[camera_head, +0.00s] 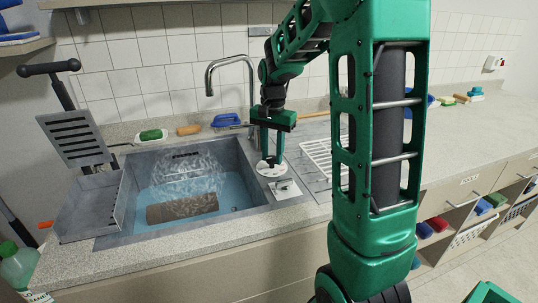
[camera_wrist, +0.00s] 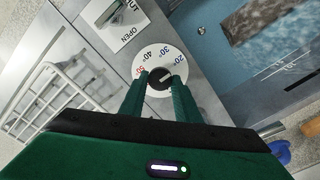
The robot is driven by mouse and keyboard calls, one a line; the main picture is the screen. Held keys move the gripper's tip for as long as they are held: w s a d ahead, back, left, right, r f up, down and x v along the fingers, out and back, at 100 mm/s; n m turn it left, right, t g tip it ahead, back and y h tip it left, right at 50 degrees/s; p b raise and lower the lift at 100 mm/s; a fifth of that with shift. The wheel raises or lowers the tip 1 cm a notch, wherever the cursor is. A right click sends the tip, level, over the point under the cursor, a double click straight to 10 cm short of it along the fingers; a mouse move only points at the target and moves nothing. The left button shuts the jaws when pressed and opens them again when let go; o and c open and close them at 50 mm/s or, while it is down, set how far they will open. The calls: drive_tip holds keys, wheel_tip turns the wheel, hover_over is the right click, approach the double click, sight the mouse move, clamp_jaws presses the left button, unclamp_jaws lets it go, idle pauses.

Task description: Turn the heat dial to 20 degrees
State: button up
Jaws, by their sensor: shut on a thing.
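The heat dial (camera_wrist: 150,57) is a white disc marked 20, 30, 40 and 50, with a black round knob (camera_wrist: 160,76) at its centre. My gripper (camera_wrist: 160,80) has one finger on each side of the knob and is shut on it. A light pointer line on the knob slants to the upper right, roughly toward the 20 side; its exact reading is hard to tell. In the head view the dial (camera_head: 263,169) lies flat beside the sink, and my gripper (camera_head: 272,160) reaches straight down onto it, hiding the knob.
A panel marked OPEN (camera_wrist: 124,25) with a small metal control sits next to the dial. The water-filled sink (camera_head: 140,233) lies to the left in the head view, with a tall tap (camera_head: 209,80) behind. A white wire rack (camera_head: 318,155) stands close on the right.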

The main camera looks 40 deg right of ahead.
sight(271, 157)
drive_tip(key=shift+w+a+r, duration=0.1)
drive_tip(key=shift+w+a, duration=0.1)
drive_tip(key=shift+w, duration=0.05)
drive_tip(key=o, duration=1)
drive_tip(key=shift+o, duration=0.2)
drive_tip(key=shift+s, duration=0.1)
wheel_tip(271, 157, up, 11)
drive_tip(key=shift+f, duration=0.2)
drive_tip(key=s+a+f+n, duration=0.1)
drive_tip(key=s+f+n, duration=0.2)
drive_tip(key=s, duration=1.1)
drive_tip(key=s+a+f+n, duration=0.1)
drive_tip(key=s+f+n, duration=0.2)
drive_tip(key=s, duration=1.2)
wheel_tip(271, 157, down, 3)
drive_tip(key=shift+a+f, duration=0.1)
drive_tip(key=shift+a, duration=0.3)
